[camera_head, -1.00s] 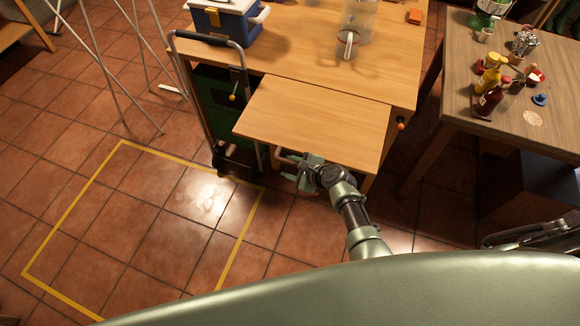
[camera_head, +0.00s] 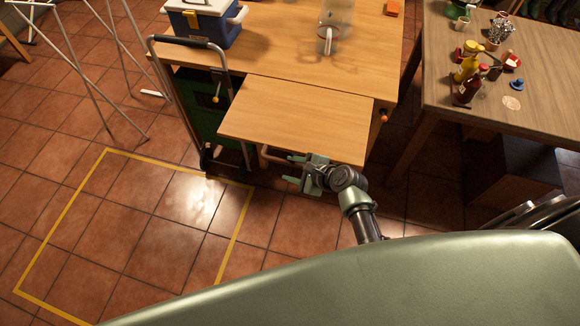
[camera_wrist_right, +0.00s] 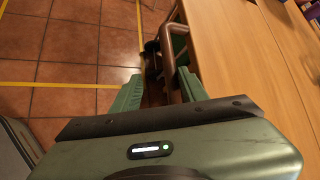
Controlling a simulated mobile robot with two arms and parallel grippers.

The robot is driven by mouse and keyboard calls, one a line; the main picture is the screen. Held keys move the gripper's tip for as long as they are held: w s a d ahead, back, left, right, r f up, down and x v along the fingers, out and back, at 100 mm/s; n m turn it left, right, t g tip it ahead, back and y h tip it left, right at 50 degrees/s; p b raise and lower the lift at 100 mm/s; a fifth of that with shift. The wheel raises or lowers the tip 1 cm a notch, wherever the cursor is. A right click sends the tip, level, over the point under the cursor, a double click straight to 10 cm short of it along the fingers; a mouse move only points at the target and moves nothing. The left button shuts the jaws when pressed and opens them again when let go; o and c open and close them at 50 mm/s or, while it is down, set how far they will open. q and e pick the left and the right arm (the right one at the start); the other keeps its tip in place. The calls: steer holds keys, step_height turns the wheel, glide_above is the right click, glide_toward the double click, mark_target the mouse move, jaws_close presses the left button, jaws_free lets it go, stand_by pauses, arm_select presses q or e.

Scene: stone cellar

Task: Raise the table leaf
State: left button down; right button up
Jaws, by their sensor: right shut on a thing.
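The wooden table leaf (camera_head: 292,118) sticks out from the near side of the wooden table (camera_head: 290,60), looking close to level with its top. A brown bar handle (camera_head: 271,156) shows under the leaf's near edge. My right gripper (camera_head: 300,172) is at that edge, just below the leaf. In the right wrist view, the brown bar (camera_wrist_right: 170,62) runs in between my green fingers (camera_wrist_right: 158,88), which are shut on it; the contact itself is partly hidden. My left gripper is not in view.
A blue and white cooler (camera_head: 205,22) and a clear jug (camera_head: 335,22) stand on the table. A green-backed hand truck (camera_head: 205,100) stands beside the leaf. A second table (camera_head: 500,105) with bottles is at right. Yellow-taped floor (camera_head: 150,220) is clear.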

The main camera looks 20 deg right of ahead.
steer(key=shift+s+f, duration=0.1)
steer(key=shift+s, duration=0.05)
steer(key=s+d+r+p, duration=0.4)
steer(key=r+p, duration=0.2)
steer(key=p, duration=0.1)
steer(key=shift+s+d+r, duration=0.2)
steer(key=shift+d+r, duration=0.05)
steer(key=shift+d, duration=0.05)
stand_by(0.4)
steer(key=shift+p, duration=0.35)
stand_by(0.4)
